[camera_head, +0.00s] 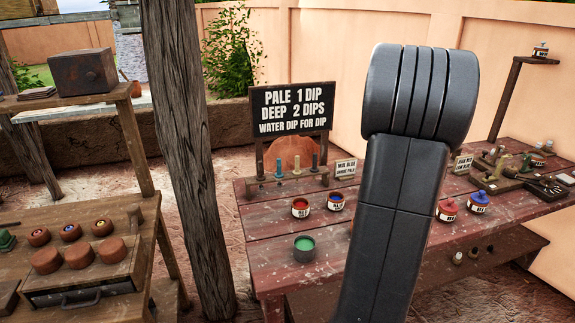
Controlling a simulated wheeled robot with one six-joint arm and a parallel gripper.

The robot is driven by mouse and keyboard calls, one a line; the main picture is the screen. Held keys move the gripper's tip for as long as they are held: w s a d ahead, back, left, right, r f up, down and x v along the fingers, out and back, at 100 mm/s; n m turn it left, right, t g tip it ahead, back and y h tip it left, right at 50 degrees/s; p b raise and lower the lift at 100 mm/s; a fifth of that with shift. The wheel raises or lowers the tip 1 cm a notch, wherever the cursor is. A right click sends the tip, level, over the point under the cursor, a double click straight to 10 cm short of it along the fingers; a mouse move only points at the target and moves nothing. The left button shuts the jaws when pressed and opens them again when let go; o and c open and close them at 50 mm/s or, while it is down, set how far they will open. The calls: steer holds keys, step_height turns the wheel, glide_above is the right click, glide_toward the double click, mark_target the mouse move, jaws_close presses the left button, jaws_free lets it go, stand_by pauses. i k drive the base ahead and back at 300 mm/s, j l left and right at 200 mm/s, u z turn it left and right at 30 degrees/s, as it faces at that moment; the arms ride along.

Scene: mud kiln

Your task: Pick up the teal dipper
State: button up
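A slim teal-blue dipper (279,168) stands upright at the left end of a low wooden rack (285,187) on the red-brown table, in front of the black sign. Another dipper (315,161), greyish teal, and a paler one (297,163) stand to its right in the same rack. They are small, so their exact colours are hard to tell. My dark arm rises through the right-centre of the view, to the right of the rack and apart from it. My gripper is out of view.
On the table (265,223) are a green-filled cup (304,248), a red pot (300,208) and a blue pot (336,201). A label card (345,169) stands right of the rack. A wooden post (185,150) rises left of the table. My arm hides the table's middle.

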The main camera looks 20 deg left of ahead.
mark_target(279, 175)
steer(key=i+l+u, duration=0.1)
steer(key=i+u, duration=0.2)
steer(key=i, duration=0.15)
steer(key=i+l+u, duration=0.3)
steer(key=i+j+u, duration=0.1)
steer(key=u, duration=0.85)
